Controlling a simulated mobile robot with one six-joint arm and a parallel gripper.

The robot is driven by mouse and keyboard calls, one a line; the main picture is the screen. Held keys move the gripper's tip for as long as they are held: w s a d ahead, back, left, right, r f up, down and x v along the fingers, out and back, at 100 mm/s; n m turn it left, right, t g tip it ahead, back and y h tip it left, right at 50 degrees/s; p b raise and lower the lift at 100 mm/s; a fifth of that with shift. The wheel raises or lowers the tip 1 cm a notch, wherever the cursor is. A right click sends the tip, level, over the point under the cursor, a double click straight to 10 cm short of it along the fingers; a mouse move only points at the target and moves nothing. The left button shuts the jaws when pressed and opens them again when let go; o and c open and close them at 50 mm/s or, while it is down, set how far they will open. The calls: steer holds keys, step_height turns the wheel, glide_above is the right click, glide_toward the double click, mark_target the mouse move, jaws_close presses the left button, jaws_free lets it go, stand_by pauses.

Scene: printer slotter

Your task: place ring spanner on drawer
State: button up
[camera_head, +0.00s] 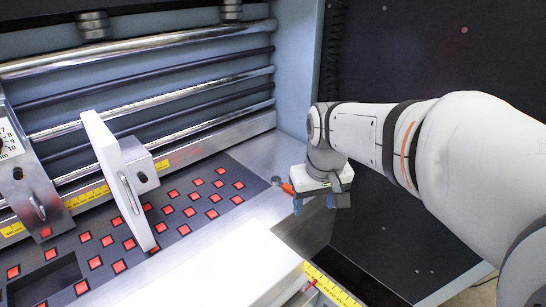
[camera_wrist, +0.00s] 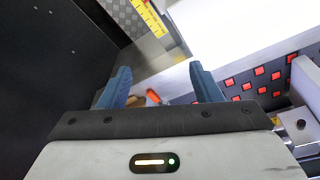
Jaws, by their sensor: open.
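My gripper (camera_head: 313,204) has blue fingers and hangs at the right end of the metal ledge, pointing down. In the wrist view its two fingers (camera_wrist: 160,70) are spread apart with nothing clamped between them. A small orange piece with a grey end, likely the ring spanner (camera_head: 287,188), shows just left of the gripper. The wrist view shows orange (camera_wrist: 153,96) low between the fingers; most of it is hidden behind the gripper body. A large white block, possibly the drawer (camera_head: 205,275), lies at the bottom, left of the gripper. It fills the wrist view's upper right (camera_wrist: 225,28).
A dark plate with several red squares (camera_head: 183,230) lies to the left. An upright white panel with a handle (camera_head: 118,180) stands on it. Metal rods (camera_head: 140,55) run behind. A yellow ruler strip (camera_head: 330,287) and a dark side wall (camera_head: 410,230) bound the right.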

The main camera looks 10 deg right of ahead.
steer(key=w+n, duration=0.1)
steer(key=w, duration=1.1)
steer(key=n+g+p, duration=0.2)
steer(key=n+p, duration=0.1)
steer(key=n, duration=0.2)
glide_above(284, 183)
steer(key=f, duration=1.4)
steer(key=shift+s+f, duration=0.4)
steer(key=shift+w+f+p, duration=0.25)
steer(key=shift+f+p, duration=0.55)
steer(key=shift+f, duration=1.3)
steer(key=shift+w+f+p, duration=0.2)
steer(key=shift+f+p, duration=0.55)
steer(key=shift+f, duration=1.35)
steer(key=shift+r, duration=0.1)
steer(key=c, duration=1.2)
